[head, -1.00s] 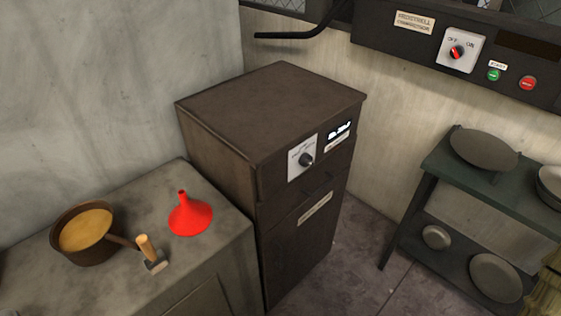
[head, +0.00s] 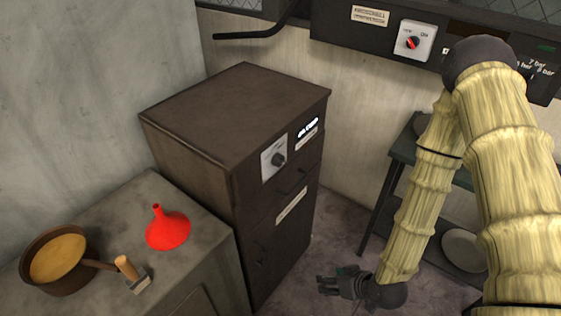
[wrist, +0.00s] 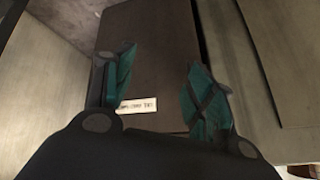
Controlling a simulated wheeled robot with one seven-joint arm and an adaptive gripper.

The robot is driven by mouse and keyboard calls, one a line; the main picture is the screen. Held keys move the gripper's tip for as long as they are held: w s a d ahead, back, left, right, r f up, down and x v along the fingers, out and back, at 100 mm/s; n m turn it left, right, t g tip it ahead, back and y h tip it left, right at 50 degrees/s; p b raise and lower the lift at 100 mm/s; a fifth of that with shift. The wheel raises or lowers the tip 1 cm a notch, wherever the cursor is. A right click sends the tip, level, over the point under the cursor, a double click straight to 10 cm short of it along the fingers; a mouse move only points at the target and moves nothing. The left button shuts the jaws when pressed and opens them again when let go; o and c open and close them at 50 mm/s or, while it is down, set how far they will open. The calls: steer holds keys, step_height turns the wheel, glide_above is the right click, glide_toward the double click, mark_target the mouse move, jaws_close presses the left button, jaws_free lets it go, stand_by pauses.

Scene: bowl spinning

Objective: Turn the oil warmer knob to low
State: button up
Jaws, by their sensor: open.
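The oil warmer (head: 225,130) is a tall dark-brown cabinet in the middle of the head view. Its knob (head: 278,160) is a small dark dial on a white plate (head: 268,168) at the upper front, beside a lit display (head: 308,128). My gripper (head: 325,284) is open and empty, low in front of the cabinet and well below and to the right of the knob. In the wrist view, the teal fingers (wrist: 158,95) are spread before the cabinet's dark front (wrist: 150,45), with a label (wrist: 137,105) between them. The knob does not show there.
A wall panel (head: 340,30) with a red switch (head: 412,43) is above. A green shelf (head: 400,155) stands behind my arm.

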steer(key=w+a+r+n+t+y, duration=0.3)
steer(key=w+a+r, duration=0.1)
steer(key=w+r, duration=0.55)
steer(key=n+t+y+p, duration=0.2)
steer(key=n+t+y, duration=0.1)
steer(key=n+y, duration=0.25)
glide_toward(284, 163)
steer(key=shift+m+y, duration=0.25)
steer(key=x, duration=0.3)
steer(key=p+x, duration=0.1)
steer(key=x, duration=0.2)
steer(key=p+x, duration=0.1)
steer(key=x, duration=0.2)
steer(key=shift+w+a+f, duration=0.1)
steer(key=shift+w+f, duration=0.25)
steer(key=shift+w, duration=0.05)
steer(key=c, duration=1)
steer(key=shift+c, duration=0.2)
